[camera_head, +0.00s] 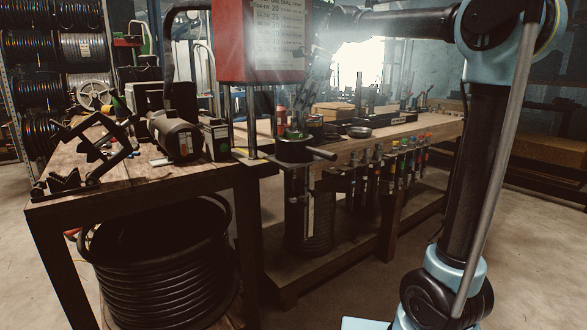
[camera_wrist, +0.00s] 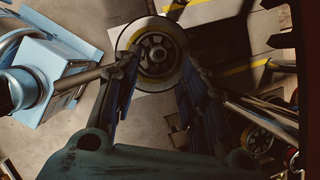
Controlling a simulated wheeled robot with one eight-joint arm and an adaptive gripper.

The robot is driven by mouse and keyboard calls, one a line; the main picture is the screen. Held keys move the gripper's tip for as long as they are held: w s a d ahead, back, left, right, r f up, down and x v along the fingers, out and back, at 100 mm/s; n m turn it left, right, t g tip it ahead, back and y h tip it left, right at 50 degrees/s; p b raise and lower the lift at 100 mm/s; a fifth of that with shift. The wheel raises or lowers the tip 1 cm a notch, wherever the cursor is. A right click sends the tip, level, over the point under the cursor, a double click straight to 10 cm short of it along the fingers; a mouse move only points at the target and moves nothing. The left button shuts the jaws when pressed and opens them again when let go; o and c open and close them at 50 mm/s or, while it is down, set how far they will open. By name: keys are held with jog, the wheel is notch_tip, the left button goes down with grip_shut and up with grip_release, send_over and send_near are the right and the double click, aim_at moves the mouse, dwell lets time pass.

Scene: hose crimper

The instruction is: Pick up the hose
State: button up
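Black hose is wound in a large coil (camera_head: 165,275) under the left wooden table. A curved black hose-like loop (camera_head: 170,45) also rises behind the motor on that table; I cannot tell which one is the task's hose. In the head view my arm reaches in from the right toward the red sign, where glare and dark parts hide the gripper's detail. The gripper is high above and well apart from the coil.
A red-framed sign (camera_head: 262,38) stands near my arm's end. The left table (camera_head: 115,180) holds a motor (camera_head: 175,135) and a black folding stand (camera_head: 88,150). A workbench (camera_head: 440,130) carries hanging tools. Hose spools (camera_head: 85,47) fill a back-left rack.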

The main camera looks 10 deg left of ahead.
aim_at(297, 130)
jog(key=shift+x, duration=2.7)
grip_shut()
